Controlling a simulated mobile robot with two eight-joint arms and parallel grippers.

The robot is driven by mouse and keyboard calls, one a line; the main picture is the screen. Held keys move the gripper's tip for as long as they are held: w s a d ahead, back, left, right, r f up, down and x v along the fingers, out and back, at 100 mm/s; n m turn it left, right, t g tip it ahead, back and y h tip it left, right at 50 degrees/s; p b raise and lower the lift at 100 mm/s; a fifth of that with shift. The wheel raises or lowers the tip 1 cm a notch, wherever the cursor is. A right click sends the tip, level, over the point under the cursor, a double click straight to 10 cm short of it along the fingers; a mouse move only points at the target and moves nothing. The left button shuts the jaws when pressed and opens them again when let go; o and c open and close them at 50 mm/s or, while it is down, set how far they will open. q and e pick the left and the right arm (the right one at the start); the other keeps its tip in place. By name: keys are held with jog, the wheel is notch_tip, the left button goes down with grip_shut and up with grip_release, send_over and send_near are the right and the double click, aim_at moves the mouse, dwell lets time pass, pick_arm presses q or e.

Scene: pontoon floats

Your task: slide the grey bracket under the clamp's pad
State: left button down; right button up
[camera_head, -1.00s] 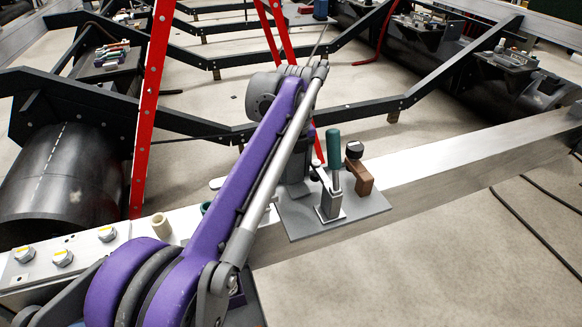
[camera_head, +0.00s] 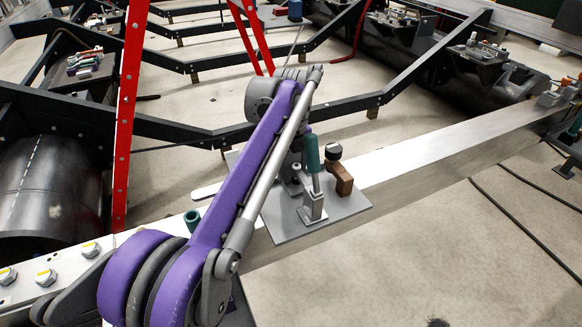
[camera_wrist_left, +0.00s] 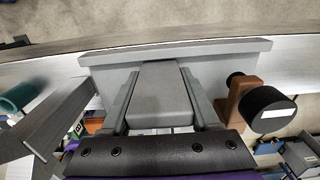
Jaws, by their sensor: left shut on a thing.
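In the wrist view my left gripper (camera_wrist_left: 160,75) is shut on the grey bracket (camera_wrist_left: 160,98). A finger lies along each side of its block, and a wide grey edge runs across in front. In the head view the left gripper (camera_head: 296,180) is mostly hidden behind my purple forearm, just left of the clamp (camera_head: 313,205). The clamp stands on a grey plate (camera_head: 345,208) with its teal handle (camera_head: 312,155) raised. The handle also shows at the wrist view's left edge (camera_wrist_left: 18,97). I cannot make out the pad or its gap to the bracket. My right gripper is out of view.
A brown block (camera_head: 343,180) with a black knob stands close right of the clamp. The plate lies on a long silver beam (camera_head: 440,148). A teal ring (camera_head: 192,218) and bolts (camera_head: 90,248) are left along the beam. A red ladder (camera_head: 127,110) stands behind.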

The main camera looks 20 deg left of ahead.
pick_arm(q)
jog(key=shift+f, duration=0.2)
jog(key=shift+c, duration=0.2)
grip_release()
notch_tip(320, 180, up, 11)
jog(key=shift+f+p, duration=0.1)
jog(key=shift+p, duration=0.8)
